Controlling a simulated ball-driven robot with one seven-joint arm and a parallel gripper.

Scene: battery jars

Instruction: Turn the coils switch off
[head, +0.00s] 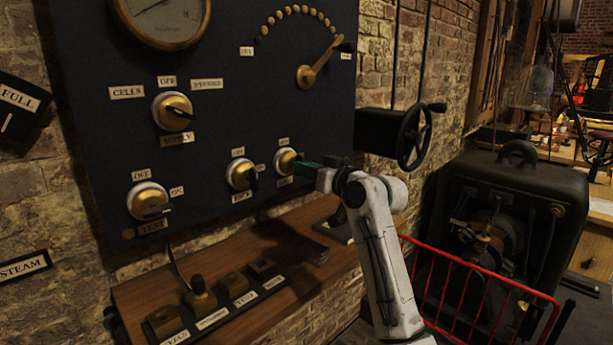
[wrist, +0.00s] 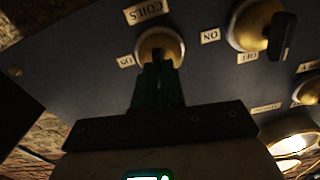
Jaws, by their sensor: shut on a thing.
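The coils switch is a round brass knob with a dark handle, the rightmost in the panel's lower row in the head view (head: 284,158). In the wrist view its knob (wrist: 167,40) sits beside the COILS label (wrist: 146,11), which appears turned over. My gripper (head: 302,165) reaches the switch from the right. Its dark green fingers (wrist: 158,75) are shut on the handle and cover most of it. A small label (wrist: 126,61) shows left of the knob in the wrist view. The handle's exact angle is hard to tell.
A neighbouring knob (head: 241,174) stands close to the left, and another (head: 149,201) further left. A wooden shelf (head: 222,253) with labelled keys juts out below. A black handwheel (head: 414,136) and a red rail (head: 480,290) are to the right.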

